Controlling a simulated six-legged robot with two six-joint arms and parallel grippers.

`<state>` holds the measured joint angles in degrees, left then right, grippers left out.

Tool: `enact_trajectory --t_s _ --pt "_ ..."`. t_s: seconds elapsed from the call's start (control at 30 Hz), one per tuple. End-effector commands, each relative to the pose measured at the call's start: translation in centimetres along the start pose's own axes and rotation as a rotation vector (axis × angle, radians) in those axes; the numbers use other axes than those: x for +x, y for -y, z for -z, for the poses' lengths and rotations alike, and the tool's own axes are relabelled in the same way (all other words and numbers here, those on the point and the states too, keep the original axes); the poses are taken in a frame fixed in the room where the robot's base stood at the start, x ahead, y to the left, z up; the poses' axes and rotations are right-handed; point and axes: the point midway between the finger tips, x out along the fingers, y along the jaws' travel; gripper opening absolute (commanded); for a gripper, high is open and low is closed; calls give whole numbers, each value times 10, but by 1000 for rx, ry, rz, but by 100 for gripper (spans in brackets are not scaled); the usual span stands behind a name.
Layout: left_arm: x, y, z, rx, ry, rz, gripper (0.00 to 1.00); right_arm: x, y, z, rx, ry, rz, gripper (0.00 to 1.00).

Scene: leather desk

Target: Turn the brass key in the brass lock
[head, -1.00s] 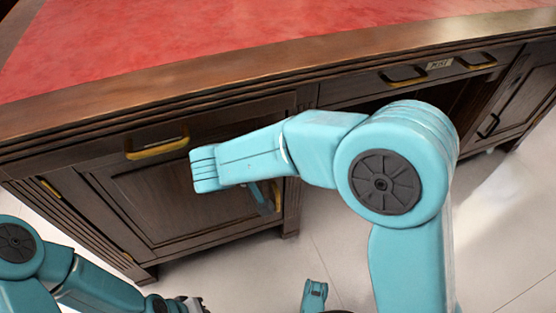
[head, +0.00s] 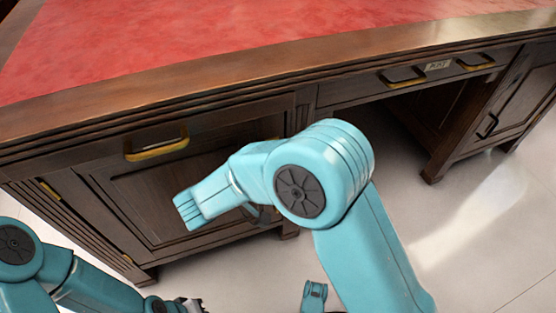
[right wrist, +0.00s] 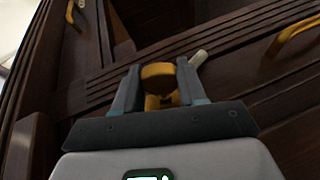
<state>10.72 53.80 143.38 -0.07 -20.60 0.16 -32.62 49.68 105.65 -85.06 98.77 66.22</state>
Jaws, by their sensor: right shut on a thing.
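The brass key (right wrist: 158,84) shows in the right wrist view as a rounded yellow piece between my right gripper's fingers (right wrist: 156,72). The right gripper is shut on it, with one grey finger on each side. The brass lock cannot be told apart there; the key and fingers cover the spot. In the head view my right arm's forearm hides the key, the lock and nearly all of the right gripper. My left gripper (head: 192,304) is low at the bottom edge of the head view, away from the desk; its jaws are too cut off to tell.
The dark wooden desk has a red leather top (head: 200,40). A brass drawer handle (head: 158,150) sits above a panelled cabinet door (head: 150,200). More handles (head: 475,62) line the right drawer. A pale peg-like piece (right wrist: 199,57) lies beside the key.

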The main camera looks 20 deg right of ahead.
Motion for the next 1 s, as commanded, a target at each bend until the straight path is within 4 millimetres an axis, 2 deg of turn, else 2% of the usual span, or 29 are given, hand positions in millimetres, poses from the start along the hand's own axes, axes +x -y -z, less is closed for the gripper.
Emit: enact_trajectory --t_s 0.07,0.3,0.47,0.5,0.6,1.0 --pt "0 0 0 0 0 0 0 0 0 1 0 -4 -6 14" --pt "0 0 0 0 0 0 0 1 0 1 -94 -20 -232 14" --pt "0 0 0 0 0 0 0 1 -1 1 -94 -21 -241 14" --pt "0 0 0 0 0 0 0 1 -1 1 -94 -21 -241 44" --pt "0 0 0 0 0 0 0 1 -1 1 -95 -21 -240 70" --pt "0 0 2 0 -6 0 0 1 0 0 -97 -18 -239 70"
